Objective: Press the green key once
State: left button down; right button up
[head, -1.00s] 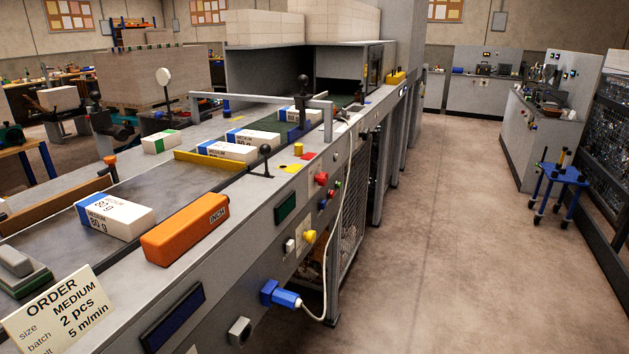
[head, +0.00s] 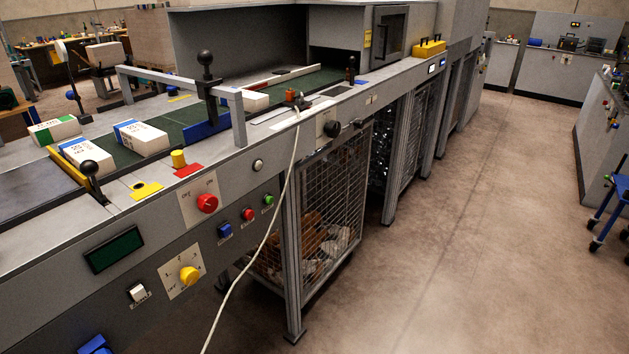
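The green key (head: 268,200) is a small round button on the sloping front panel of the conveyor machine in the head view. It is the rightmost of a row, beside a red button (head: 247,214) and a blue one (head: 225,230). A larger red knob (head: 207,203) sits on a pale plate up and left of them. A white round button (head: 258,165) is above the green key. Nothing covers the green key. Neither of my grippers shows in the view.
A white cable (head: 273,228) hangs down just right of the green key. A wire cage (head: 325,215) stands under the machine. Paper reams (head: 140,137) lie on the conveyor. A yellow knob (head: 190,275) is lower left.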

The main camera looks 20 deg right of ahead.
aim_at(269, 199)
jog(key=i+l, duration=0.1)
jog(key=l, duration=0.55)
jog(key=i+l, duration=0.1)
jog(key=l, duration=0.6)
jog(key=i+l, duration=0.1)
jog(key=l, duration=0.55)
